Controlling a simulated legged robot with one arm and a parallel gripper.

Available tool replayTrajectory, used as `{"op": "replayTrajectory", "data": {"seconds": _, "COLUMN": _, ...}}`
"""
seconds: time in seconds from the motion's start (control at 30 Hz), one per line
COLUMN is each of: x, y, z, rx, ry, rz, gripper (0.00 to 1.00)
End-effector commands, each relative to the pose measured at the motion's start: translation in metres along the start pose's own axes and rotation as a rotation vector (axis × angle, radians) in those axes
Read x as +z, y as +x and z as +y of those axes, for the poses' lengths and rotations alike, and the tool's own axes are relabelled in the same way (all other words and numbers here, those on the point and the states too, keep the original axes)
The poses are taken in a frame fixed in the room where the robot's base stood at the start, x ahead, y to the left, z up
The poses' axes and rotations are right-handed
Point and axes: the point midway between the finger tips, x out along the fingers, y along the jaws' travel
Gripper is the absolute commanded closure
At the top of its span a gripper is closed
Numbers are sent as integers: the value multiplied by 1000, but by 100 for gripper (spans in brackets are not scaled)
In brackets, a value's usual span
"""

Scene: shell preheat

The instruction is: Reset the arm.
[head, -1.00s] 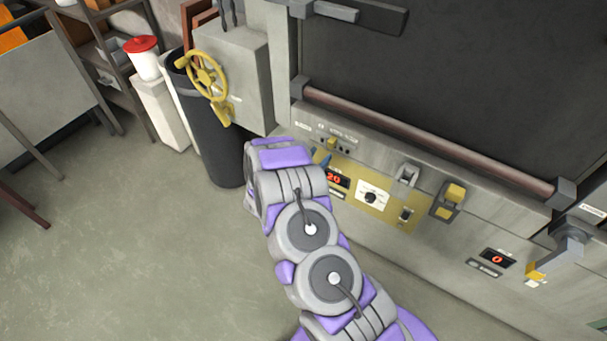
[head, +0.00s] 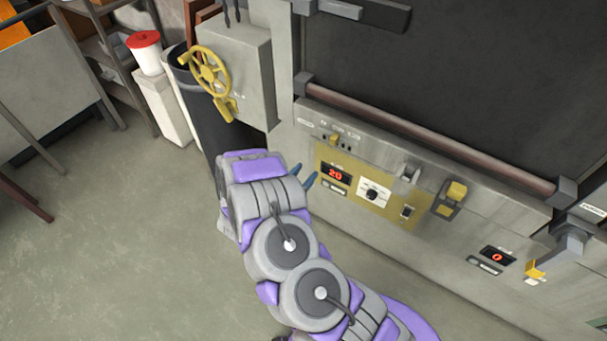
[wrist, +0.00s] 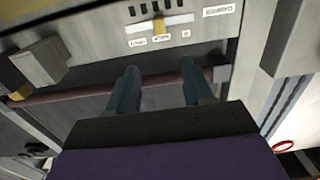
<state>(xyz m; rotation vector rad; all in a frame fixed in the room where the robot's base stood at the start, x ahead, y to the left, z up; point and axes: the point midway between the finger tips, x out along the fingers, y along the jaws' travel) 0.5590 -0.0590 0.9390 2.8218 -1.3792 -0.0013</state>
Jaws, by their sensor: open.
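My purple and grey arm reaches up from the bottom of the head view. My gripper (head: 304,177) shows there only as blue-grey fingertips past the arm's end, just left of the yellow control panel. In the wrist view my gripper (wrist: 160,88) has its two fingers apart with nothing between them. It faces the machine's front, with a gap to it. The panel (head: 389,208) has a red display reading 20 and a dial. A yellow slider (wrist: 158,25) sits on a white scale strip in the wrist view.
The machine's dark door (head: 460,90) has a long reddish bar handle (head: 430,135). A yellow handwheel (head: 209,70) sits on a grey box. A black bin (head: 205,125) and a red-lidded white container (head: 146,53) stand behind my arm. Open floor (head: 110,240) lies to the left.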

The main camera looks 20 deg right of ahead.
Motion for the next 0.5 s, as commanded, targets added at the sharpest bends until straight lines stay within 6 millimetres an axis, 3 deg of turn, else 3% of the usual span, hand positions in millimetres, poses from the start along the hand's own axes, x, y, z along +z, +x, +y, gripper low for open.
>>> {"op": "replayTrajectory", "data": {"seconds": 0.33, "x": 0, "y": 0, "z": -2, "rx": -3, "ry": 5, "rz": -9, "gripper": 49}}
{"op": "replayTrajectory", "data": {"seconds": 0.5, "x": 2, "y": -3, "z": -27, "rx": -51, "ry": 74, "rz": -140, "gripper": 49}}
